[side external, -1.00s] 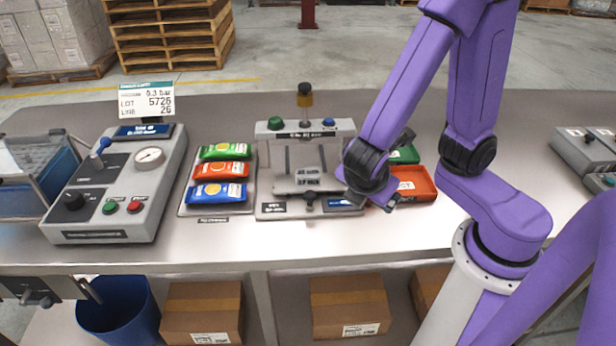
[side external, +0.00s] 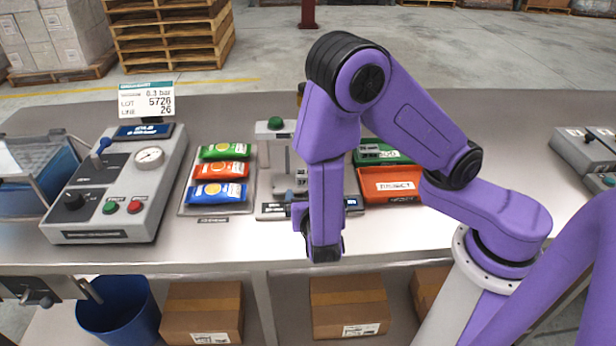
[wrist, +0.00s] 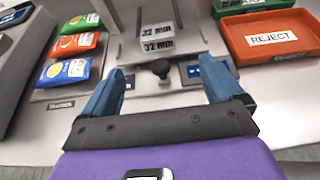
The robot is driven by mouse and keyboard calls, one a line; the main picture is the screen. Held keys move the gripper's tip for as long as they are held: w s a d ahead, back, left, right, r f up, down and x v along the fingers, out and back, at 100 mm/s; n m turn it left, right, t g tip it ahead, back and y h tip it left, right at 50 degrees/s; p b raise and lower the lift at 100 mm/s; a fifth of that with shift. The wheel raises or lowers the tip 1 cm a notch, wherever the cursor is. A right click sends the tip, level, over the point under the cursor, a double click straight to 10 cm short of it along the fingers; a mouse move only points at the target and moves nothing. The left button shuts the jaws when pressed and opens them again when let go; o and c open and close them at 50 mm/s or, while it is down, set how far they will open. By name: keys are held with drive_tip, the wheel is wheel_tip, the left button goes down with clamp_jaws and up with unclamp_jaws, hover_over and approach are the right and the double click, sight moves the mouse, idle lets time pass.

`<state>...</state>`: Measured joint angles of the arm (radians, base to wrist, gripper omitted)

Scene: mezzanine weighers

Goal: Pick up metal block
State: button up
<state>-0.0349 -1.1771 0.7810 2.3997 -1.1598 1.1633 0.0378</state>
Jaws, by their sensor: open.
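A small grey metal block (wrist: 157,38) with "32 mm" printed on its faces sits on the grey clamp fixture (wrist: 200,38), ahead of my fingers in the wrist view. My gripper (wrist: 162,68) is open, its two blue fingers wide apart with nothing held. The block lies beyond the fingertips, and a black knob (wrist: 161,68) on the fixture's front shows between them. In the side view my arm hangs in front of the fixture (side external: 275,130) and hides much of it and most or all of the block.
Green, orange and blue pouches (side external: 218,172) lie on a tray left of the fixture. A red REJECT bin (side external: 390,184) and a green bin (side external: 378,152) stand to its right. A control box (side external: 120,185) with a gauge is farther left. The bench's front strip is mostly clear.

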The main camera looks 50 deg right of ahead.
sight(302, 174)
drive_tip(key=x, duration=0.6)
drive_tip(key=shift+d, duration=0.1)
drive_tip(key=shift+w+r+x, duration=0.1)
drive_tip(key=shift+x, duration=1.25)
drive_tip(key=shift+w+r+x, duration=0.1)
drive_tip(key=shift+x, duration=1.25)
drive_tip(key=c, duration=1.3)
